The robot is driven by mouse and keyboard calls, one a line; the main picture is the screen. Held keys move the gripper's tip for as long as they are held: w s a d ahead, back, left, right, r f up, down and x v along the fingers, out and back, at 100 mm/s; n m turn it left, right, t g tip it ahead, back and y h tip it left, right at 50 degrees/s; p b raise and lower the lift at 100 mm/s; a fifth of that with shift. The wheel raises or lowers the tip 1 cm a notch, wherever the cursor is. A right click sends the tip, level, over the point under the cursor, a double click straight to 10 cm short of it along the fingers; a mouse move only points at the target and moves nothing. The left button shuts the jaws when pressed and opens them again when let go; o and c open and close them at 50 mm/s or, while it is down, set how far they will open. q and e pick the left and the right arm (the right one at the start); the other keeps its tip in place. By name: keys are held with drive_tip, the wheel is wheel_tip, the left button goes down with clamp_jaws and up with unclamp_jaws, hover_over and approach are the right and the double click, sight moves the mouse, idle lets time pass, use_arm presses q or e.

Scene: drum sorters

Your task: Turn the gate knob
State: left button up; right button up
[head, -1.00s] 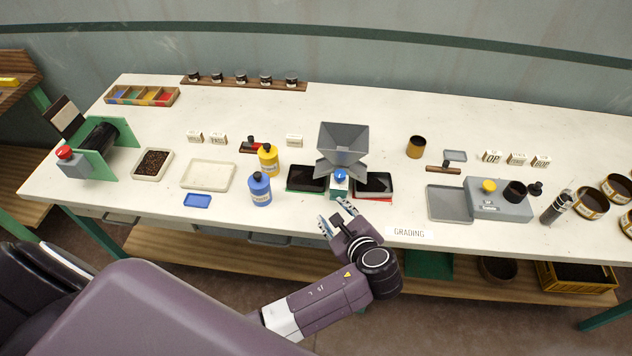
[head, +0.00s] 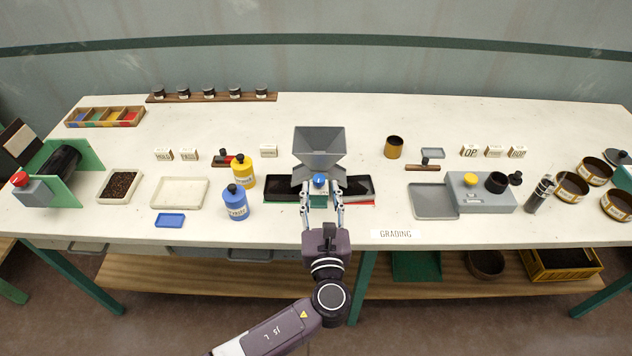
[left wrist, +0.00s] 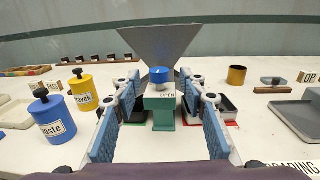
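The gate knob (head: 319,180) is a round blue knob on the front of the grey hopper (head: 319,145), above a small green base. In the left wrist view the blue knob (left wrist: 161,75) sits centred beyond the fingers, above a white label reading OPEN. My left gripper (head: 322,202) is open, with its two fingers pointing at the hopper, one on either side of the knob's line. In the left wrist view the fingers (left wrist: 160,118) are spread wide with nothing between them, and the knob appears beyond their tips. My right gripper is not in view.
Dark trays (head: 282,188) flank the hopper base. A blue bottle (head: 236,204) and a yellow bottle (head: 243,174) stand to the left. A grey tray (head: 434,203) and a grey control box (head: 482,196) are to the right. A GRADING label (head: 395,234) lies at the front edge.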

sight(319, 182)
use_arm(q)
drive_tip(key=shift+w+a, duration=0.15)
drive_tip(key=shift+w, duration=1.3)
